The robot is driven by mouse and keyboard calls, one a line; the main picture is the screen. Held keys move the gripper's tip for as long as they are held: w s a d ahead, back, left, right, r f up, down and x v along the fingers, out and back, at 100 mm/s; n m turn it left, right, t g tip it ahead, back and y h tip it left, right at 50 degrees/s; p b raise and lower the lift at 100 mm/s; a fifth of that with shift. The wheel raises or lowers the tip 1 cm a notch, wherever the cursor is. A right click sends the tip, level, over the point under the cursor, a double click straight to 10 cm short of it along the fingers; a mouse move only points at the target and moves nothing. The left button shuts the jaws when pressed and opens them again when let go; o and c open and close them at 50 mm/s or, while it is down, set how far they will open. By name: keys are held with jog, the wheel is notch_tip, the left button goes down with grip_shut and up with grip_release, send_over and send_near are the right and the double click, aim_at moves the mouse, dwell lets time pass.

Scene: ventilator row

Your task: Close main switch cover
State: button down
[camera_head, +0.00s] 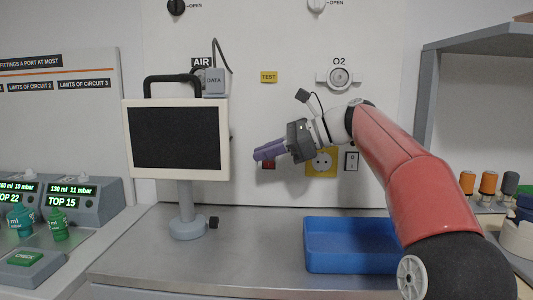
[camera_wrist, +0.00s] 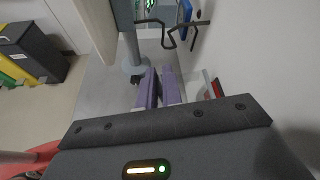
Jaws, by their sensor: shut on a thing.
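My gripper (camera_head: 257,156) is in front of the back wall panel, between the monitor and the yellow socket. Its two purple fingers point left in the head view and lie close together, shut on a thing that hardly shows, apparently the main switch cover. The fingers also show in the wrist view (camera_wrist: 159,72). A small red part, apparently the main switch (camera_head: 268,166), sits on the panel just below and behind the fingers. In the wrist view the red part (camera_wrist: 216,88) is right of the fingers, with a thin grey edge beside it. The cover's outline and angle cannot be told.
A monitor on a stand (camera_head: 180,138) stands close left of my gripper. A yellow socket (camera_head: 321,163) is on the panel to the right. A blue tray (camera_head: 345,262) lies on the grey counter below my arm.

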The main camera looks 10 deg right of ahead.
notch_tip(320, 180, down, 6)
jog(key=w+n+t+b, duration=0.2)
jog(key=n+t+b, duration=0.3)
jog(key=n+b, duration=0.4)
jog(key=shift+d+b, duration=0.3)
jog(key=shift+b, duration=2.7)
jog(key=shift+w+f+y, duration=0.1)
jog(key=shift+y, duration=0.2)
jog(key=c, duration=1.6)
grip_release()
jog(key=shift+o, duration=0.2)
jog(key=v, duration=0.8)
jog(key=shift+a, duration=0.1)
